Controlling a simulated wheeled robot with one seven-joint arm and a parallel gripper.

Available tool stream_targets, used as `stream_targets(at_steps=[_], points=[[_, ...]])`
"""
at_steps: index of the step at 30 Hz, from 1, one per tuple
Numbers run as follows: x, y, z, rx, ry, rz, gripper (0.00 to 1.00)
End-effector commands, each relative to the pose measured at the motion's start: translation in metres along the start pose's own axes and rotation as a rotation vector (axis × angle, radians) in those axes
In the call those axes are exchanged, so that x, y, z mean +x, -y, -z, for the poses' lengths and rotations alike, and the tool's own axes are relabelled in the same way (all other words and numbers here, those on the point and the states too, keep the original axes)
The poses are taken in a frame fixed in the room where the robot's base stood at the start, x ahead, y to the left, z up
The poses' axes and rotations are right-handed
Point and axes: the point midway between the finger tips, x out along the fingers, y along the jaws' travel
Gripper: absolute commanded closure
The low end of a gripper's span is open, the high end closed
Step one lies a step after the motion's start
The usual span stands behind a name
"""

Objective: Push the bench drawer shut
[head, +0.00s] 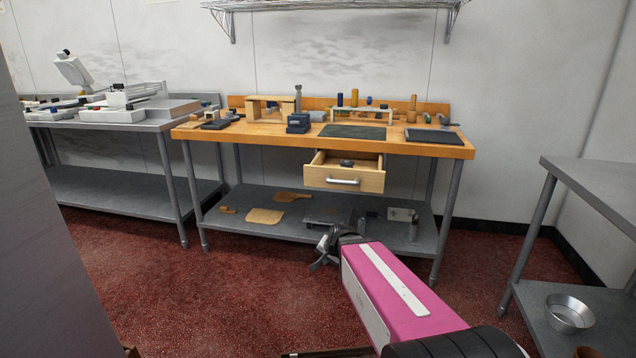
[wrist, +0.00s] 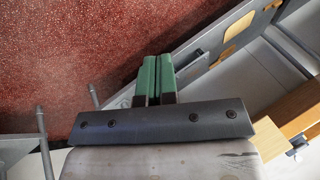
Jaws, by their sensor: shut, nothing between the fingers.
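The bench drawer (head: 345,178) is pulled out under the front of the wooden-topped bench (head: 280,137). It is light wood with a metal bar handle (head: 343,182) on its front, and a small dark item (head: 347,163) lies inside. My gripper (head: 325,248) is in front of the bench, lower than the drawer and apart from it in the head view. In the wrist view my gripper's green fingers (wrist: 157,78) are together with nothing between them. Part of a light wooden piece (wrist: 290,112) shows at the right of the wrist view; I cannot tell whether it is the drawer.
The bench's lower shelf (head: 235,226) holds boards and small items. A metal table (head: 150,124) stands at the left, and another metal table (head: 600,180) with a metal bowl (head: 569,313) on its lower shelf at the right. Red floor (head: 200,290) is open in front of the bench.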

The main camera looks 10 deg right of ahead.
Motion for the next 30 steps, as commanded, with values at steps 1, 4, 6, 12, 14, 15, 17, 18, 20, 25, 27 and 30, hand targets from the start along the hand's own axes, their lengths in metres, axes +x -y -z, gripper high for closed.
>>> stream_targets(at_steps=[1, 4, 6, 12, 14, 15, 17, 18, 20, 25, 27, 30], points=[[0.003, 0.015, 0.007, 0.066, -0.031, 0.048, 1.0], [0.006, 0.048, 0.024, 0.251, -0.1, 0.175, 1.0], [0.006, 0.074, 0.039, 0.422, -0.149, 0.291, 1.0], [-0.009, 0.141, 0.086, 0.987, -0.235, 0.672, 1.0], [-0.016, 0.155, 0.099, 1.159, -0.244, 0.79, 1.0], [-0.021, 0.163, 0.108, 1.276, -0.243, 0.87, 1.0], [-0.028, 0.172, 0.12, 1.446, -0.241, 0.99, 1.0], [-0.033, 0.176, 0.127, 1.557, -0.236, 1.068, 1.0], [-0.039, 0.18, 0.136, 1.71, -0.224, 1.18, 1.0], [-0.052, 0.181, 0.15, 2.027, -0.19, 1.429, 1.0], [-0.055, 0.18, 0.152, 2.1, -0.181, 1.492, 1.0], [-0.057, 0.178, 0.154, 2.155, -0.173, 1.54, 1.0]])
